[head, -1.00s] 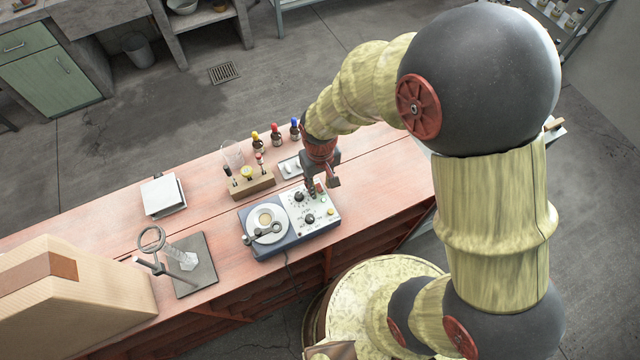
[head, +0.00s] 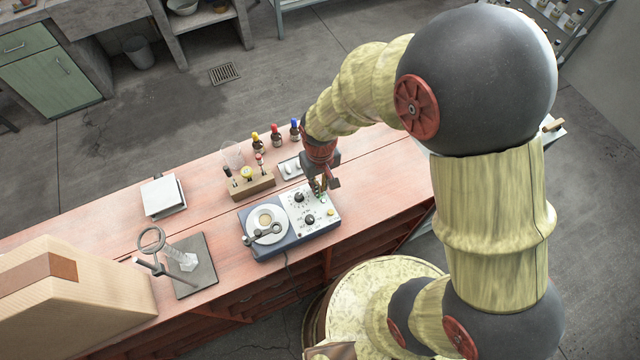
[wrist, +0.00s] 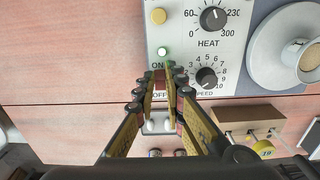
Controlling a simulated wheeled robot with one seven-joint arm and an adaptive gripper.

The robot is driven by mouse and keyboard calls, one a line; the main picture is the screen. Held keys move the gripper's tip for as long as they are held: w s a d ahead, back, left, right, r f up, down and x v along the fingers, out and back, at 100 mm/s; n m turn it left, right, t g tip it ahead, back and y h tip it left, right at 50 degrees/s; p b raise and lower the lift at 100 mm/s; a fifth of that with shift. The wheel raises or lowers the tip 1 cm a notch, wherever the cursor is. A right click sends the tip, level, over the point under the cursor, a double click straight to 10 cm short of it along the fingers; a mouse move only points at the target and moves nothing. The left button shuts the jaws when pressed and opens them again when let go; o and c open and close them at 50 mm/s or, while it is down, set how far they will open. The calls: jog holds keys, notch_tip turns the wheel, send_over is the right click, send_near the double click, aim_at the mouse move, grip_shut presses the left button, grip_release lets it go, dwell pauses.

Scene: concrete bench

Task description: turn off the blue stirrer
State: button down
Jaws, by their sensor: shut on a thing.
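The blue stirrer (head: 272,248) sits on the bench, with a pale round plate and a white control panel (wrist: 215,60). My gripper (head: 318,190) points down at the panel's far right part. In the wrist view my gripper (wrist: 164,76) has its fingertips close together around the switch. The exact contact is hidden.
A wooden holder (head: 252,188) and several small capped bottles (head: 276,140) stand behind the stirrer. A small tray (head: 290,168) lies close behind my gripper. A ring stand (head: 196,278), a white device (head: 163,196) and a cardboard box (head: 70,305) stand to the left.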

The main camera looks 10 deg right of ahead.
jog(key=shift+p, duration=0.3)
jog(key=shift+w+g+p, duration=0.2)
jog(key=shift+g+p, duration=0.45)
jog(key=shift+g, duration=0.05)
jog(key=c, duration=1.9)
grip_release()
jog(key=shift+o, duration=0.3)
jog(key=shift+r, duration=0.1)
notch_tip(320, 180, up, 12)
jog(key=w, duration=0.1)
jog(key=shift+w+a, duration=0.15)
jog(key=shift+a, duration=0.1)
